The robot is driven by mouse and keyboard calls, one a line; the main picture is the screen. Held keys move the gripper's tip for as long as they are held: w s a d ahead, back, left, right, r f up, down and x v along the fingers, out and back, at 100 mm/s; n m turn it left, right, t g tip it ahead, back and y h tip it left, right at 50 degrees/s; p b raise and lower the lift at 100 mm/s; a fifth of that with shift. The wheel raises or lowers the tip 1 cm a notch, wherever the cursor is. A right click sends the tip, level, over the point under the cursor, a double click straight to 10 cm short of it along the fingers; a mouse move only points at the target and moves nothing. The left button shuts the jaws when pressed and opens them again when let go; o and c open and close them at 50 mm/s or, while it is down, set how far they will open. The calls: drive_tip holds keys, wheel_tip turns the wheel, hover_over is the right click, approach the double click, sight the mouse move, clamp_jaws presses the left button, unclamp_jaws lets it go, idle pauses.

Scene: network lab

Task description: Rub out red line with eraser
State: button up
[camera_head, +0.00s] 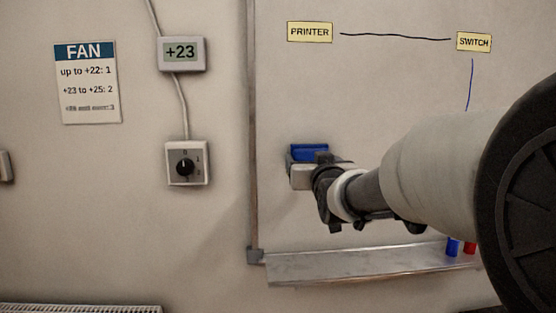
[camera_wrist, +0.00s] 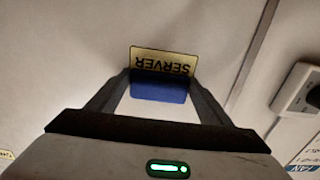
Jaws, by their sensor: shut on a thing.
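My gripper (camera_head: 306,166) is shut on the blue eraser (camera_head: 309,152) in front of the whiteboard (camera_head: 380,100), above the tray. The wrist view shows the eraser (camera_wrist: 158,92) between both fingers, with the yellow SERVER label (camera_wrist: 162,62) just beyond it. I cannot tell whether the eraser touches the board. No red line shows in either view; my arm covers the board's lower right part. A black line (camera_head: 395,37) joins the PRINTER label (camera_head: 310,32) and the SWITCH label (camera_head: 474,42). A blue line (camera_head: 471,85) runs down from SWITCH until my arm hides it.
The tray (camera_head: 350,267) below the board holds a blue cylinder (camera_head: 453,247) and a red one (camera_head: 470,247), partly hidden. Left of the board frame (camera_head: 252,130) are a +23 display (camera_head: 181,53), a dial box (camera_head: 187,163) and a FAN sign (camera_head: 87,83).

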drive_tip(key=s, duration=0.6)
idle(0.5)
drive_tip(key=s, duration=0.3)
